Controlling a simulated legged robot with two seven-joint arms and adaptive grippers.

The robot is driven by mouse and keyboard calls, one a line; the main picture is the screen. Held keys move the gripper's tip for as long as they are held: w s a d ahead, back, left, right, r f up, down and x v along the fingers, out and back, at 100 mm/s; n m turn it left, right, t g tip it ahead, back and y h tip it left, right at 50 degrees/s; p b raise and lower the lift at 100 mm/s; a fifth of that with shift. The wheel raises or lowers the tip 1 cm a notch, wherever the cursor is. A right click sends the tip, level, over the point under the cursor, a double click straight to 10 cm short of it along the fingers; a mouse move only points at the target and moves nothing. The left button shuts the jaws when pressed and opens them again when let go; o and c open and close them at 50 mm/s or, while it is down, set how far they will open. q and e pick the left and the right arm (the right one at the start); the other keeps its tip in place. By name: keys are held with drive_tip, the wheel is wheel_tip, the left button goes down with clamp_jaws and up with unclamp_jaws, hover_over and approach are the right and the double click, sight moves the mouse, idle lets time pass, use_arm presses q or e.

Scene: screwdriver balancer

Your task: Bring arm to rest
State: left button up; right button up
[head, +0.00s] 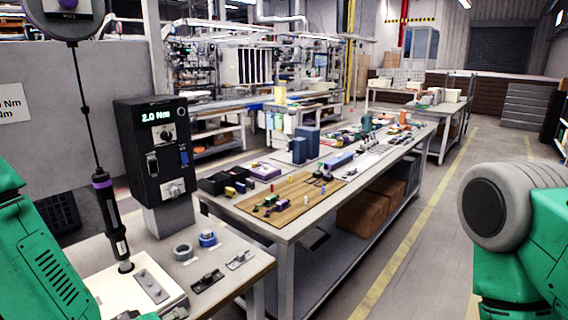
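The screwdriver (109,211), black with a purple band, hangs on a cable from the balancer (66,20) at the top left. It is slightly tilted, and its lower end is at a pale plate (103,279) on the near workbench; I cannot tell if it touches. My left arm comes in at the lower left edge as green links, beside the screwdriver and apart from it in the picture. My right arm shows at the right edge as a grey joint and green links, over the aisle. Neither gripper's fingers can be seen.
A long table (289,228) with many parts runs back in the middle. The aisle floor to its right is clear.

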use_arm(q)
drive_tip(key=s+a+f+m+g+b, duration=0.2)
drive_tip(key=s+f+m+g+b, duration=0.1)
drive_tip(key=s+f, duration=0.8)
drive_tip(key=s+a+f+m+g+b, duration=0.2)
drive_tip(key=s+f+m+g, duration=0.4)
drive_tip(key=s+f, duration=0.5)
drive_tip(key=s+a, duration=0.1)
drive_tip(key=s, duration=0.5)
drive_tip(key=shift+y+b, duration=0.4)
drive_tip(key=shift+w+f, duration=0.1)
drive_tip(key=shift+w, duration=0.1)
